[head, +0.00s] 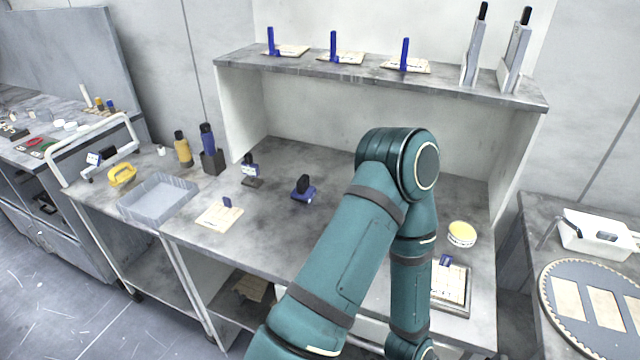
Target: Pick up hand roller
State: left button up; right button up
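I cannot tell for certain which object is the hand roller. A small yellow handled tool (122,175) lies at the left end of the bench, beside a grey tray. A dark blue block with a black knob (304,189) sits mid-bench, and a small black stand with a blue and white face (251,172) is left of it. Neither gripper is in view. One teal arm of mine rises from the bottom, bends above the bench and runs down out of the picture, hiding part of the bench's right half.
A grey tray (157,197), yellow bottle (183,149) and dark bottle holder (212,161) stand at the left. A yellow-lidded tub (461,234) and a framed plate (452,290) are at the right. A raised shelf (380,72) spans the back. The middle bench is mostly clear.

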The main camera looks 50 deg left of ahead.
aim_at(303, 190)
jog(key=u, duration=1.85)
jog(key=z, duration=1.1)
jog(key=u, duration=1.1)
jog(key=z, duration=0.2)
